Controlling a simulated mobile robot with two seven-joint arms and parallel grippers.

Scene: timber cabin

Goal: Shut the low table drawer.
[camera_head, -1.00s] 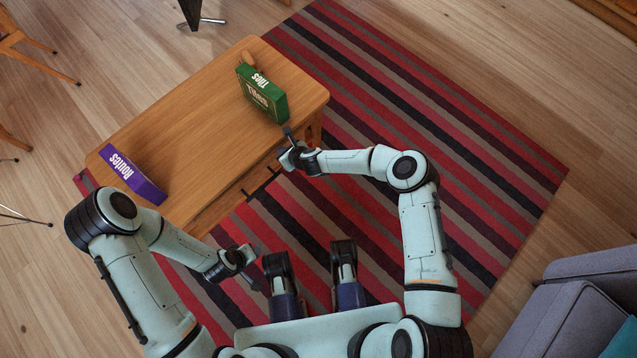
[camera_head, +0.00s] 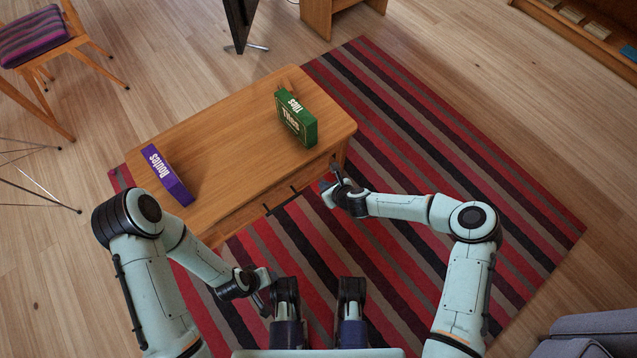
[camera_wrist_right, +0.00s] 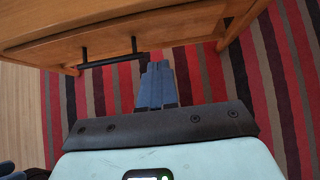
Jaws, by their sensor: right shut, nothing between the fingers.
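The low table (camera_head: 225,128) is a wooden table on the striped rug. Its drawer front (camera_head: 240,214) faces me and has a dark bar handle (camera_head: 281,201). The drawer looks close to flush; I cannot tell whether a small gap remains. My right gripper (camera_head: 335,166) is shut and empty, by the table's front, right of the handle. In the right wrist view its closed fingers (camera_wrist_right: 157,80) point toward the table's front, and the handle (camera_wrist_right: 110,58) is to their left, apart from them. My left gripper (camera_head: 262,292) hangs low before the table; its jaws are unclear.
A green Tiles box (camera_head: 298,118) and a purple Routes box (camera_head: 167,175) are on the tabletop. A chair (camera_head: 40,45) stands at the far left, a grey sofa (camera_head: 590,335) at the lower right. The rug (camera_head: 450,180) is clear to the right.

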